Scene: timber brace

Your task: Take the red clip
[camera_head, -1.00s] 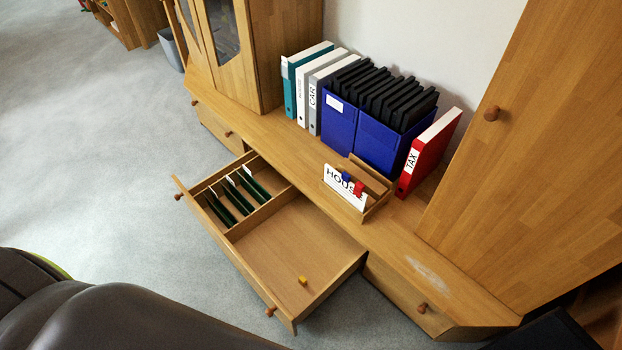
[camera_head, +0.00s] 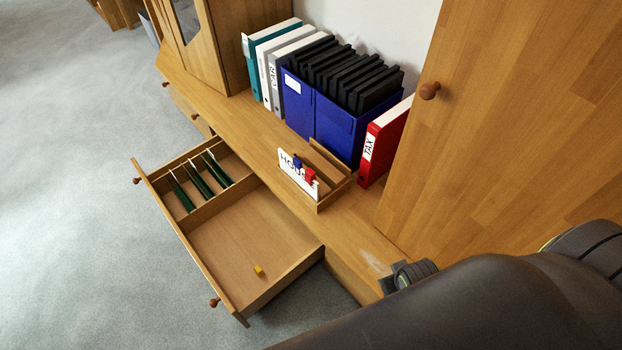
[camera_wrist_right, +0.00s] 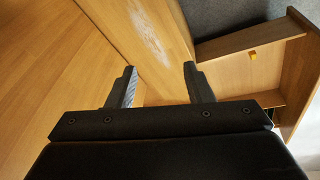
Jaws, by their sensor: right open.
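The red clip (camera_head: 310,176) sits on the top edge of a white card (camera_head: 290,167) lettered "HOUS…", at the front of a small wooden holder (camera_head: 335,192) on the cabinet top. A blue clip (camera_head: 297,161) sits on the same card, just left of the red one. My right gripper (camera_wrist_right: 158,82) is open and empty in the wrist view, with the scuffed cabinet top beyond its fingers. In the head view my right arm comes in from the lower right, its end right of and nearer than the holder. The red clip is not in the wrist view. My left gripper is not in view.
An open drawer (camera_head: 235,292) juts out below the cabinet top, with a yellow block (camera_head: 258,271) and green dividers (camera_head: 198,178) inside. A red TAX binder (camera_head: 385,140) stands behind the holder, beside blue boxes (camera_head: 335,128). A tall wooden door (camera_head: 500,120) rises at right.

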